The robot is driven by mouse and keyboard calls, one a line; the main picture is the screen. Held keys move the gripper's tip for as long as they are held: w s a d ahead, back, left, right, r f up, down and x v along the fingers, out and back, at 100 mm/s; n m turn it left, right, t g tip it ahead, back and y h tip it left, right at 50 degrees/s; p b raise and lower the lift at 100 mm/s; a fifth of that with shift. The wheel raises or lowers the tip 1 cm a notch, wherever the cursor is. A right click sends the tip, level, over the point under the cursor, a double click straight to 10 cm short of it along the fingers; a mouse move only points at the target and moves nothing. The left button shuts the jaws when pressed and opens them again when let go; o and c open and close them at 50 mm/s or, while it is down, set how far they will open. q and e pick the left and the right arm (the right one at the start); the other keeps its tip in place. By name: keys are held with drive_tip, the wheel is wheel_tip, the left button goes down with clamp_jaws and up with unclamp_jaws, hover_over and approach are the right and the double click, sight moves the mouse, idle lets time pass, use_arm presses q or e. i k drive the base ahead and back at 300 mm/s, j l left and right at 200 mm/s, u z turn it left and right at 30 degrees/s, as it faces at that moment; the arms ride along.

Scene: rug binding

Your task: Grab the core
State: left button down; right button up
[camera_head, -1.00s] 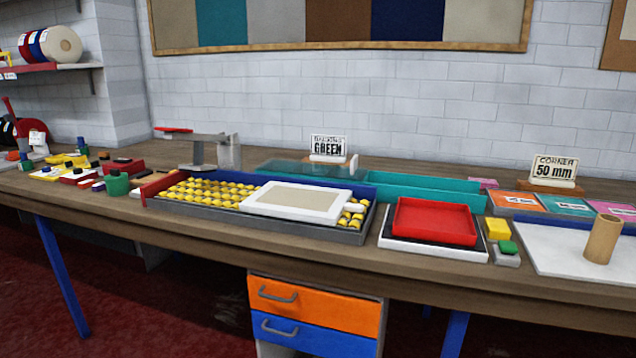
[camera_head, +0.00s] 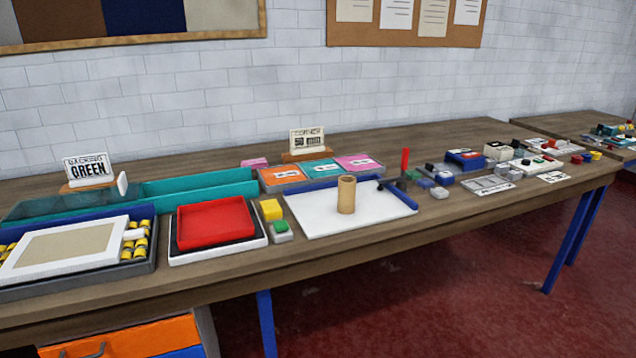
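The core (camera_head: 346,195) is a tan cardboard-like tube. It stands upright on a white board (camera_head: 318,222) with a blue strip along its far right edge, on the workbench right of the middle of the head view. Nothing touches the core except the board under it. Neither of my grippers shows in the head view.
Left of the board are a yellow block (camera_head: 271,210), a small green-topped block (camera_head: 281,232) and a red tray (camera_head: 214,222). Right of it stand a red-handled tool (camera_head: 404,172) and several small parts. Orange, teal and pink cards (camera_head: 318,171) lie behind. The floor in front is clear.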

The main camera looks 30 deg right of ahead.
sight(347, 184)
drive_tip(key=z, duration=1.25)
